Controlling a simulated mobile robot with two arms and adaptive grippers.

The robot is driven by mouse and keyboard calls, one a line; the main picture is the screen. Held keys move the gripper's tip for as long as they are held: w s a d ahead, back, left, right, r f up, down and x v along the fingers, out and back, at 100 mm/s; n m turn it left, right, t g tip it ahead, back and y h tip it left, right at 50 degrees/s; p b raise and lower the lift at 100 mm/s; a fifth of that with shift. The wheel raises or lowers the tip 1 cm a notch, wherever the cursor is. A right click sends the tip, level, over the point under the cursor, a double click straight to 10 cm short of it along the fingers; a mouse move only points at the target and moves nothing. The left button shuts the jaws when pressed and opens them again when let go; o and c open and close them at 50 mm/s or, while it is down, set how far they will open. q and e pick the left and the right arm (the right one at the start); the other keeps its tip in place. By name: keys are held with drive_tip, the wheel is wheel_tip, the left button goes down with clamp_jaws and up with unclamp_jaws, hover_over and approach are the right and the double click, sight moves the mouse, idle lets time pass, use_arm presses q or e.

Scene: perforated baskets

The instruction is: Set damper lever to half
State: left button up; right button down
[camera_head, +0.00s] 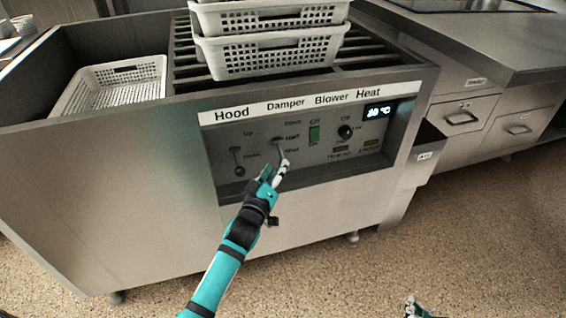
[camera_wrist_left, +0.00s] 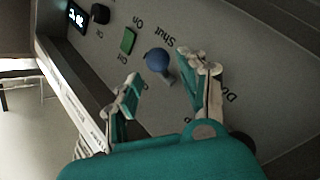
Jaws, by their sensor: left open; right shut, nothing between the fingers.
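The damper lever has a blue round knob (camera_wrist_left: 158,60) and a short stem in the left wrist view, where the knob appears beside the word Shut. In the head view the damper lever (camera_head: 279,147) is small and partly covered by my left gripper, so its exact setting is hard to tell. My left gripper (camera_head: 279,167) is open in front of the panel. In the left wrist view its fingers (camera_wrist_left: 167,72) stand on either side of the knob, apparently not gripping it. My right gripper (camera_head: 415,308) is low at the bottom edge, mostly cut off.
The hood lever (camera_head: 237,160) is left of the damper. The green blower switch (camera_head: 314,134), black heat knob (camera_head: 345,131) and display (camera_head: 379,110) are to its right. White perforated baskets (camera_head: 268,54) stand on the slats above. A grey bin (camera_head: 425,146) juts out at right.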

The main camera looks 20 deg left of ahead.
sight(283, 157)
use_arm(q)
drive_tip(key=w+b, duration=0.1)
drive_tip(key=w, duration=0.3)
drive_tip(key=shift+w+d, duration=0.1)
drive_tip(key=shift+w, duration=0.5)
use_arm(e)
drive_tip(key=w+a+r+t+y, duration=0.1)
drive_tip(key=w+r+t, duration=0.3)
drive_tip(key=r, duration=0.1)
drive_tip(key=shift+a, duration=0.4)
drive_tip(key=shift+r, duration=0.1)
use_arm(q)
clamp_jaws()
